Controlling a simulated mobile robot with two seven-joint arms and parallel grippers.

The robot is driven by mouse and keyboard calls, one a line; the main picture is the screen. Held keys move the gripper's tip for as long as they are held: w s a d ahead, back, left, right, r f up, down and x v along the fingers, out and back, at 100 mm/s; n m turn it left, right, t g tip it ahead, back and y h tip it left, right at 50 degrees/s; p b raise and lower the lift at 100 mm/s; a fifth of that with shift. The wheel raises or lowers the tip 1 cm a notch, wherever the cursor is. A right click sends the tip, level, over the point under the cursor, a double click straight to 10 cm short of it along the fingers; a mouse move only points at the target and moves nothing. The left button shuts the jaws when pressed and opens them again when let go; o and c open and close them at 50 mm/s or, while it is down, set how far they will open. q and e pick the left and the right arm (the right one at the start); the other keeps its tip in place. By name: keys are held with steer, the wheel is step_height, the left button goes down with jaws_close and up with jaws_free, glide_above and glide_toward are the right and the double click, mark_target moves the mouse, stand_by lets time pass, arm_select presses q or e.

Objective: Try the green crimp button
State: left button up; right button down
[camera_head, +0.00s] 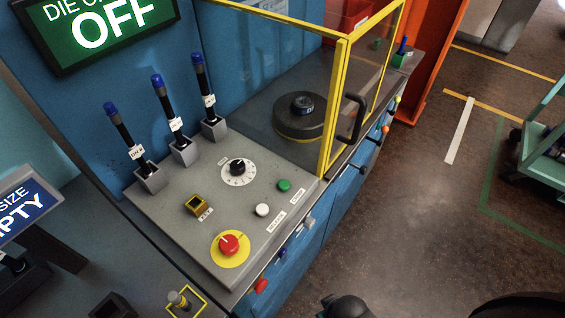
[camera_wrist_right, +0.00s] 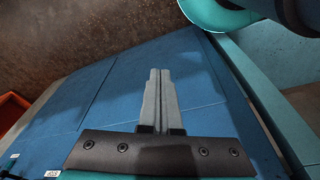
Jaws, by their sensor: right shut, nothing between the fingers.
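The green button (camera_head: 284,185) sits on the grey sloping control panel (camera_head: 190,240), near its right edge. A white button (camera_head: 262,210) is just nearer to me; the small labels beside both are too small to read surely. No gripper touches the green button. My right gripper (camera_wrist_right: 160,78) is shut and empty in the right wrist view, its two fingers together in front of a blue cabinet face (camera_wrist_right: 100,95). The button is not in that view. My right gripper's fingers do not show in the head view. My left gripper is not in view.
The panel also holds a red mushroom button (camera_head: 229,244), a black dial (camera_head: 237,168) and several blue-tipped levers (camera_head: 167,110). A yellow-framed clear guard (camera_head: 334,110) with a black handle (camera_head: 356,118) stands beyond. A green sign (camera_head: 108,25) reads OFF.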

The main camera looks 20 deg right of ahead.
steer(key=w+a+r+t+p, duration=0.1)
steer(key=w+r+p, duration=0.45)
steer(key=r, duration=0.95)
steer(key=w+a+r+n+t+y+p, duration=0.1)
steer(key=w+a+r+y+p, duration=0.1)
steer(key=w+a+r, duration=0.35)
steer(key=w+a+r+t+y+p, duration=0.1)
steer(key=w+a+r+y+p, duration=0.15)
steer(key=r, duration=0.65)
steer(key=w+a+r+n+t+y+p, duration=0.1)
steer(key=w+a+r+p, duration=0.15)
steer(key=a+r, duration=0.4)
steer(key=m, duration=0.5)
glide_above(288, 187)
steer(key=shift+f+y, duration=0.35)
steer(key=shift+f, duration=0.15)
steer(key=shift+f+n+b, duration=0.1)
steer(key=shift+n+b, duration=0.2)
steer(key=shift+t, duration=0.3)
step_height(288, 187, down, 8)
steer(key=b, duration=0.8)
steer(key=shift+f, duration=0.3)
steer(key=shift+f, duration=0.1)
